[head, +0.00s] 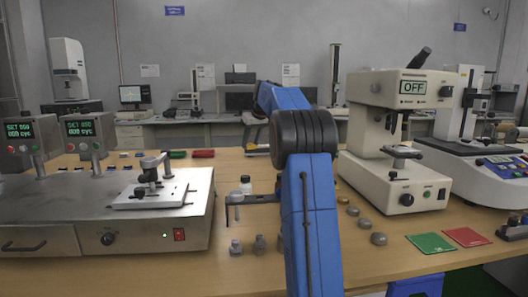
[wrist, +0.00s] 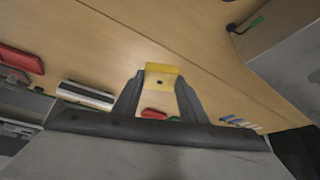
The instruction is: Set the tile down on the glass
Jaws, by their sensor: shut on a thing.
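My gripper (wrist: 160,88) is shut on a yellow tile (wrist: 161,68), a small flat piece with a dark spot, held at the fingertips in the wrist view. Wooden table top shows beyond it. In the head view my gripper (head: 233,208) is left of my blue arm, above the table and just right of the steel tester. The tile is too small to make out there. I cannot pick out the glass for certain in either view.
The steel tester (head: 110,225) with a white plate and clamp stands at left. A white hardness tester (head: 405,165) marked OFF stands at right. Green (head: 431,243) and red (head: 466,237) mats lie at right.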

